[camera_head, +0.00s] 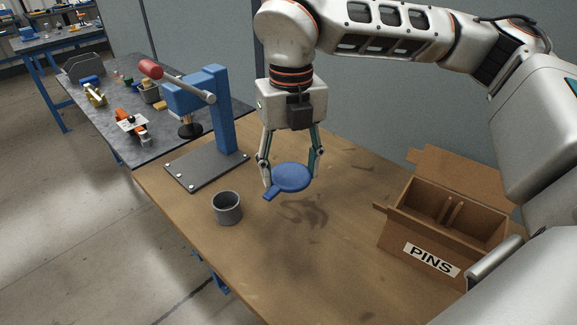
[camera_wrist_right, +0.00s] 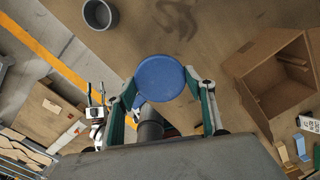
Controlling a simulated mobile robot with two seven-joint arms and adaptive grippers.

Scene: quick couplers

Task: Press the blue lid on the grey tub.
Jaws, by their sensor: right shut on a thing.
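The blue lid (camera_head: 291,178) is a flat round disc with a small tab pointing to the lower left. My right gripper (camera_head: 290,180) is shut on it and holds it above the table, with a shadow below on the wood. The lid also shows between the fingers in the right wrist view (camera_wrist_right: 160,78). The grey tub (camera_head: 227,208) stands upright and uncovered on the table, to the left of and nearer than the lid. It also shows at the top left of the right wrist view (camera_wrist_right: 100,14). The left gripper is not in the head view.
A blue lever press (camera_head: 222,112) with a red-knobbed handle and grey base plate (camera_head: 206,168) stands behind the tub. An open cardboard box (camera_head: 405,228) labelled PINS is at the right. A side bench (camera_head: 100,120) holds several small parts. The front middle of the wooden table (camera_head: 290,270) is clear.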

